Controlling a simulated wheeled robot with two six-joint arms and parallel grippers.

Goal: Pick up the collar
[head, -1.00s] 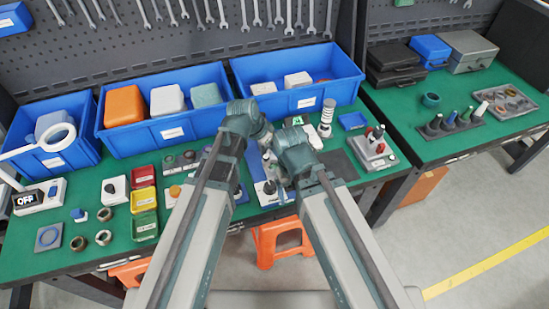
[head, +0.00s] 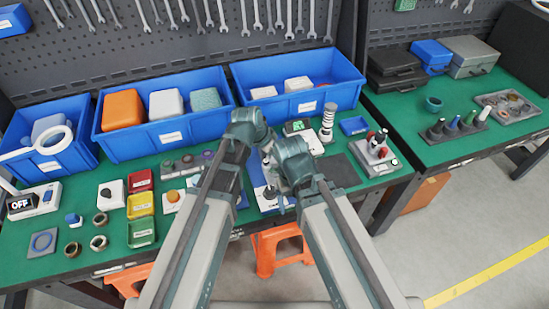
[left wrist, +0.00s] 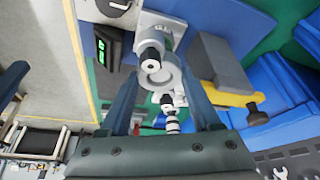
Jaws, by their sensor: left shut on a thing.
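In the left wrist view, the two fingers of my left gripper (left wrist: 163,92) stand on either side of a grey ring-shaped piece (left wrist: 168,78), which looks like the collar, and are shut on it. A dark cylinder with a pale tip (left wrist: 151,60) shows by the ring, against a light grey fixture (left wrist: 160,30). I cannot tell whether the ring touches the fixture. In the head view my forearms and wrists hide both fingertips and the held piece. My right gripper (head: 278,187) is partly visible low by the blue fixture; its jaws are unclear.
Three loose metal rings (head: 99,243) lie at the table's left, near a grey pad with a blue ring (head: 42,242). Blue bins (head: 165,134) line the back. A striped stack (head: 327,122) and a grey block with pegs (head: 375,155) stand right of my arms.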

